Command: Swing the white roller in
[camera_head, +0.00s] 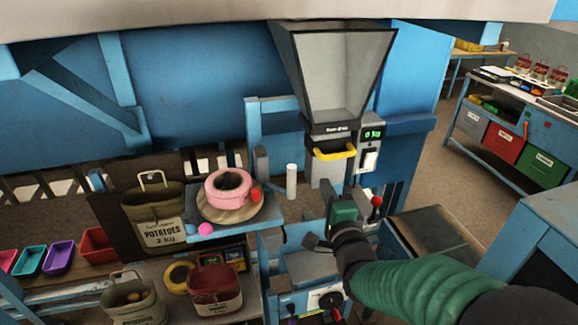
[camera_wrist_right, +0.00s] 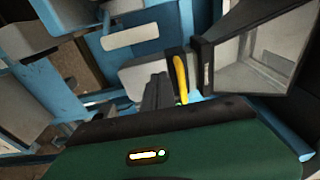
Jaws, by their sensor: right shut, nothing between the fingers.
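The white roller (camera_head: 292,180) is a short pale upright cylinder beside the blue frame, left of the hopper's outlet. In the right wrist view a pale cylinder, apparently the same roller (camera_wrist_right: 130,35), shows at the upper left, beyond the fingers. My right gripper (camera_head: 338,194) is below the yellow handle and to the right of the roller, apart from it. Its dark fingers (camera_wrist_right: 156,90) are shut and empty in the right wrist view. My left gripper is not in view.
The grey hopper (camera_head: 335,75) with a yellow handle (camera_head: 334,153) hangs above my gripper. A scale display (camera_head: 373,133) and a red-knobbed lever (camera_head: 376,201) stand at right. A pink ring (camera_head: 228,186) and a potato sack (camera_head: 158,215) sit at left.

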